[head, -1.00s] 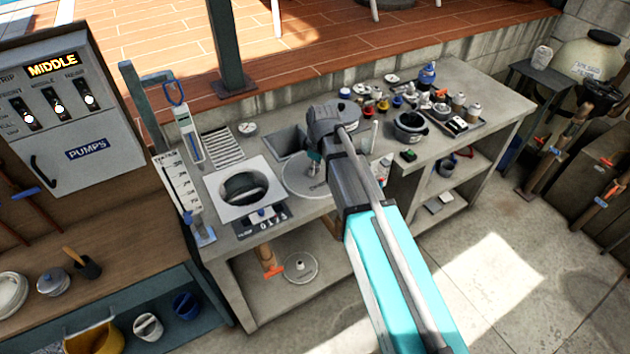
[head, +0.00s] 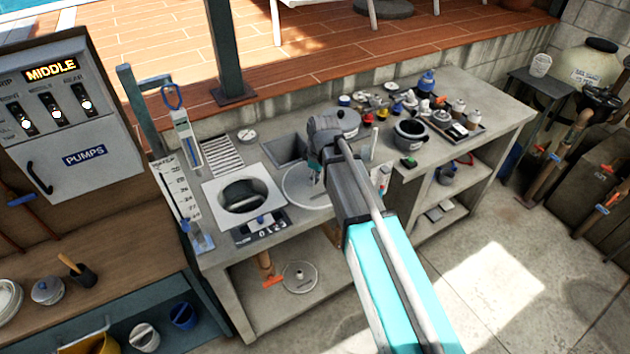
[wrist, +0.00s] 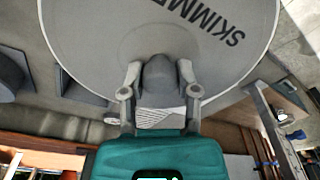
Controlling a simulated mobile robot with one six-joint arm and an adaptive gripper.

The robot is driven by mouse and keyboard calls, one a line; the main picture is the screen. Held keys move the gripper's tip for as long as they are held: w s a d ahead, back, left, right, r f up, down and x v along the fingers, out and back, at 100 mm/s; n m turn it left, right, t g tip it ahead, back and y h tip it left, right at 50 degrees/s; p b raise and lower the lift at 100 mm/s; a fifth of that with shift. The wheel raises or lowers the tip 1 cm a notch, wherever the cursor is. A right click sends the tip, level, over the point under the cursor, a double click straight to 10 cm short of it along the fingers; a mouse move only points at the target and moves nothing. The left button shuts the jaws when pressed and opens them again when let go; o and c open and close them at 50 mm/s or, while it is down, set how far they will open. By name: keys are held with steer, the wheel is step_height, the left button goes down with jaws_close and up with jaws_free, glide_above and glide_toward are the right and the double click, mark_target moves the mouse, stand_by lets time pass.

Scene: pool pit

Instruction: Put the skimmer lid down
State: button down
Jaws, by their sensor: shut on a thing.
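The skimmer lid (wrist: 90,35) is a grey disc with dark "SKIMME…" lettering, filling the top of the wrist view. My gripper (wrist: 157,80) is shut on the dark knob at its middle. In the head view the lid (head: 298,190) shows as a pale round disc over the grey bench, partly hidden behind my arm. My gripper (head: 318,170) is mostly hidden there by the arm. I cannot tell whether the lid touches the bench top. A white square plate with a round opening (head: 243,194) lies just left of the lid.
A square basin (head: 286,150) is set in the bench behind the lid. A digit display (head: 262,227) sits at the bench front. A black pot (head: 409,134) and several bottles and small parts crowd the right half. Another disc (head: 300,277) lies on the lower shelf.

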steer(key=w+f+b, duration=0.1)
steer(key=w, duration=0.1)
steer(key=w+f, duration=0.1)
steer(key=w, duration=0.1)
steer(key=w+f+b, duration=0.1)
steer(key=w, duration=0.1)
steer(key=shift+w+b, duration=0.25)
steer(key=shift+b, duration=0.05)
steer(key=w+f+b, duration=0.1)
steer(key=f+b, duration=0.1)
steer(key=w+f+b, duration=0.2)
steer(key=shift+w+d, duration=0.1)
steer(key=shift+w, duration=0.05)
steer(key=shift+w+f+b, duration=0.4)
steer(key=shift+w+f, duration=0.1)
steer(key=shift+w+f+b, duration=0.3)
steer(key=shift+f+b, duration=0.15)
steer(key=shift+b, duration=0.05)
steer(key=shift+w+f+b, duration=0.15)
steer(key=shift+f+b, duration=1.4)
steer(key=shift+c, duration=1.8)
jaws_free()
